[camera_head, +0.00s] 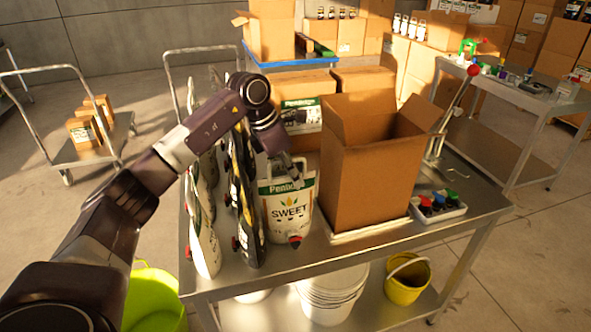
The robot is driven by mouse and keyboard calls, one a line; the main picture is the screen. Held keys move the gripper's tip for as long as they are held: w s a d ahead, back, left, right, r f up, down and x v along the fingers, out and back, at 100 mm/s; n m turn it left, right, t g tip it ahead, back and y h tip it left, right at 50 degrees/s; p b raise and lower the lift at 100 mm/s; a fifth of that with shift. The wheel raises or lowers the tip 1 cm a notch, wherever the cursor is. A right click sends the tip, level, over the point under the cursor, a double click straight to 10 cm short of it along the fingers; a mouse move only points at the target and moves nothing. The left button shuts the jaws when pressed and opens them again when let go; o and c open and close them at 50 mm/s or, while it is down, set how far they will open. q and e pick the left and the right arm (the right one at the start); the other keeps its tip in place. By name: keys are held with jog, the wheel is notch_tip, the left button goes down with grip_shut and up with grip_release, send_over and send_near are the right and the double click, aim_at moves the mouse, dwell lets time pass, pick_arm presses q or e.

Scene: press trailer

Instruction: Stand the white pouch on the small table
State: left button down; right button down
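The white pouch (288,212), with a green band, "SWEET" lettering and a red spout at its lower front, stands upright on the steel table (365,262). My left gripper (286,167) reaches down from the left to the pouch's top edge. Its fingers are small and partly hidden, so I cannot tell whether they are open or closed on the pouch. My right gripper is not in view. I cannot tell for sure which surface is the small table; another steel table (505,100) stands at the back right.
Black-and-white pouches (241,195) stand close to the white pouch's left. A tall open cardboard box (365,165) stands to its right, beside a tray of colored caps (440,208). Buckets (330,290) sit below. A cart (80,150) stands back left.

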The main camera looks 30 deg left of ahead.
aim_at(277, 162)
pick_arm(q)
jog(key=shift+d+r, duration=0.1)
jog(key=shift+r, duration=0.15)
jog(key=c, duration=2.5)
grip_release()
jog(key=shift+f, duration=0.25)
jog(key=shift+c, duration=0.2)
jog(key=o, duration=0.4)
jog(key=shift+s+r, duration=0.1)
jog(key=shift+s, duration=0.05)
jog(key=shift+r, duration=0.25)
jog(key=b+v, duration=0.2)
jog(key=v, duration=0.9)
jog(key=shift+s+r, duration=0.1)
jog(key=shift+r, duration=0.15)
